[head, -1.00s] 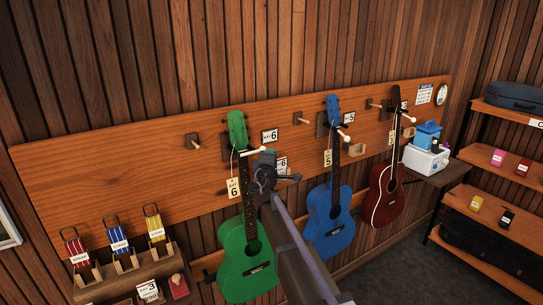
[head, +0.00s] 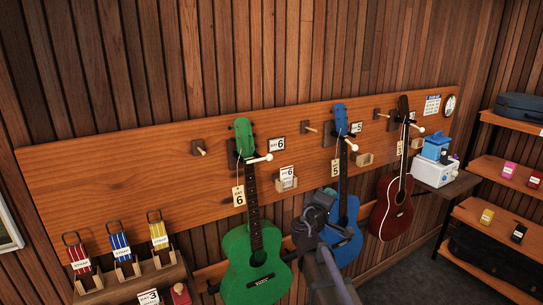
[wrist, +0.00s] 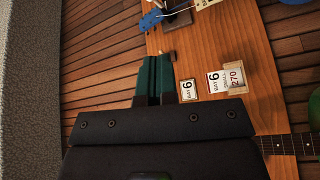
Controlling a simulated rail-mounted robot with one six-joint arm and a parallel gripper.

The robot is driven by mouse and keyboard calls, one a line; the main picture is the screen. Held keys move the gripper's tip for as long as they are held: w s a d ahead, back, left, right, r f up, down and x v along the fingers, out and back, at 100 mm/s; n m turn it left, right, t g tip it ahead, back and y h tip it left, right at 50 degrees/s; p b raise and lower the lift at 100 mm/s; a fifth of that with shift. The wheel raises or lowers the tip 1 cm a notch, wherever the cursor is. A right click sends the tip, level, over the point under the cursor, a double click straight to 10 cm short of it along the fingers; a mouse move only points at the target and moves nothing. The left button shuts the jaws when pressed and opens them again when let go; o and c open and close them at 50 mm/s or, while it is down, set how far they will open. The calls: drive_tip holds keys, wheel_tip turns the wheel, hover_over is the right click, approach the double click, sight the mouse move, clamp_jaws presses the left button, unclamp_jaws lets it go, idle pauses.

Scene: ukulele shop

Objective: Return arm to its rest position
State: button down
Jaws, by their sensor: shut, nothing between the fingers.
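My gripper (head: 316,207) is in front of the blue ukulele (head: 347,240) in the head view and hides part of its body. In the wrist view its two dark green fingers (wrist: 156,78) are close together, with nothing held between them. The green ukulele (head: 252,262) hangs to the left of my gripper, and the dark red one (head: 391,208) hangs to the right. The blue headstock (wrist: 151,20) shows at the top of the wrist view. No contact between my gripper and an instrument can be made out.
Strap boxes (head: 122,247) stand on a holder at lower left. A white box (head: 434,172) with a blue item sits on a side shelf. Shelves with cases (head: 520,110) stand at far right.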

drive_tip(key=s+d+f+m+g+y+b, duration=0.15)
drive_tip(key=s+f+m+g+y, duration=0.25)
drive_tip(key=s+f+m+g, duration=0.75)
drive_tip(key=s+a+f+n+g+y+b, duration=0.1)
drive_tip(key=s+a+f+g+y, duration=0.1)
drive_tip(key=s+f, duration=0.3)
drive_tip(key=s+a+f+n+g+y+b, duration=0.1)
drive_tip(key=s+a+f+n+g+y, duration=0.1)
drive_tip(key=s+a+f+y, duration=0.3)
drive_tip(key=s+f, duration=0.1)
drive_tip(key=s, duration=0.3)
drive_tip(key=shift+a+f+b, duration=0.2)
drive_tip(key=shift+b, duration=0.15)
